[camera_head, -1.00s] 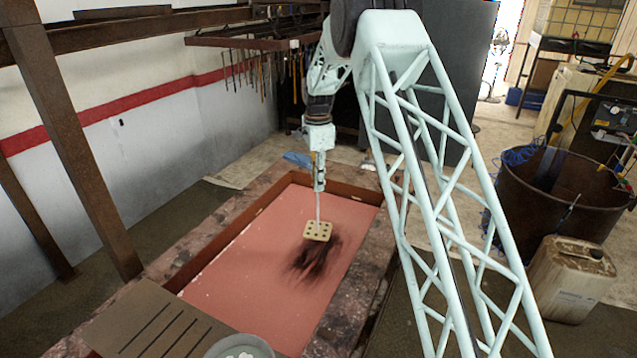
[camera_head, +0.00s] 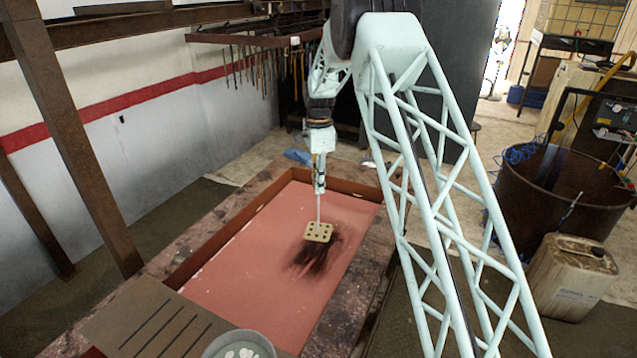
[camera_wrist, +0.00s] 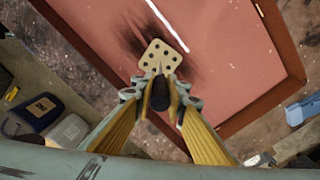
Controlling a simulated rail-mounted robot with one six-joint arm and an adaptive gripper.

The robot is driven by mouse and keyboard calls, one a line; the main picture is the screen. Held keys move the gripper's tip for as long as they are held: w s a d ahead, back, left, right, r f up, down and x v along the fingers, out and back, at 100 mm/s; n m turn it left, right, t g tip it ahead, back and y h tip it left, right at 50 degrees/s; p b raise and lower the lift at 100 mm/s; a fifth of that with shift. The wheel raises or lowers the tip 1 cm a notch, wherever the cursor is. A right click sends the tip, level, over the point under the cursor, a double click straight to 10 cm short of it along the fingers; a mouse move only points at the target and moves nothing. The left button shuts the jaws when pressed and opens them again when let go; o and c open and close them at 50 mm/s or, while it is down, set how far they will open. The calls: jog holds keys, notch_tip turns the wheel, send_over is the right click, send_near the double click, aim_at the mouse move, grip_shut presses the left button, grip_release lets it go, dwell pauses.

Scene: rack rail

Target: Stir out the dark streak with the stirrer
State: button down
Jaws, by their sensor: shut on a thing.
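My gripper (camera_head: 320,188) is shut on the stirrer's handle (camera_wrist: 160,93). The stirrer's pale yellow head, a square plate with several holes (camera_head: 318,232), hangs at the end of a thin rod over the red liquid. It also shows in the wrist view (camera_wrist: 160,56). The dark streak (camera_head: 314,258) is a blackish smear in the liquid, below and to the right of the plate in the head view. The plate overlaps the streak's upper edge in the picture. I cannot tell whether the plate touches the liquid. The vat (camera_head: 176,276) is a rectangular trough with brown rims.
A slotted board (camera_head: 150,325) and a grey bowl with pale pieces (camera_head: 238,345) sit at the vat's near end. A brown drum (camera_head: 540,215) and a dirty jerrycan (camera_head: 570,280) stand at the right. A blue item (camera_wrist: 305,108) lies by the vat's edge.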

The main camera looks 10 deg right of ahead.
jog(key=shift+f+b, duration=2.65)
jog(key=shift+f, duration=4)
jog(key=shift+d, duration=0.1)
jog(key=w+d+p, duration=0.1)
jog(key=w+d, duration=0.5)
jog(key=w, duration=0.1)
jog(key=shift+w, duration=0.4)
jog(key=s+a+b, duration=0.5)
jog(key=s+a, duration=0.7)
jog(key=s, duration=0.3)
jog(key=shift+s+a+b, duration=0.2)
jog(key=shift+s+b, duration=0.1)
jog(key=shift+s, duration=0.05)
jog(key=shift+w+d, duration=0.1)
